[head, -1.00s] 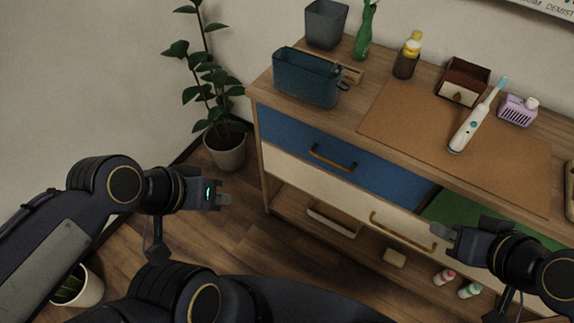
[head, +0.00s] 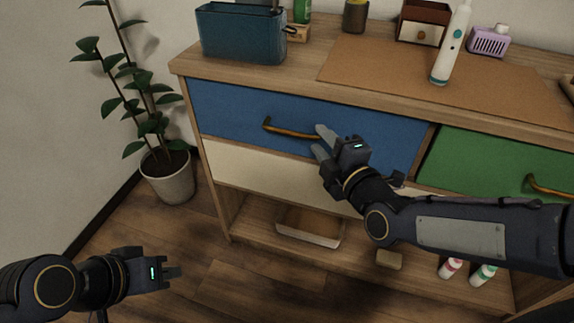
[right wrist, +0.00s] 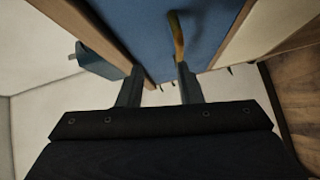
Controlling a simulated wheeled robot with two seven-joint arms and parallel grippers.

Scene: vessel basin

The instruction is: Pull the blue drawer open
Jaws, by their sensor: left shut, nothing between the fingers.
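The blue drawer (head: 225,108) is shut, at the upper left of the wooden cabinet. Its brown bar handle (head: 285,130) runs across its front; the handle also shows in the right wrist view (right wrist: 178,38), close to the tip of the right-hand finger. My right gripper (head: 318,139) is open at the handle's right end, its fingers pointing at the drawer front. In the right wrist view its two fingers (right wrist: 159,68) are spread with a gap. I cannot tell whether they touch the handle. My left gripper (head: 172,278) is shut and empty, low at the left, away from the cabinet.
A cream drawer (head: 250,176) lies below the blue one, and a green drawer (head: 475,170) to the right. A blue-grey bin (head: 240,35), a toothbrush (head: 452,45) and other items stand on top. A potted plant (head: 165,180) stands left of the cabinet.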

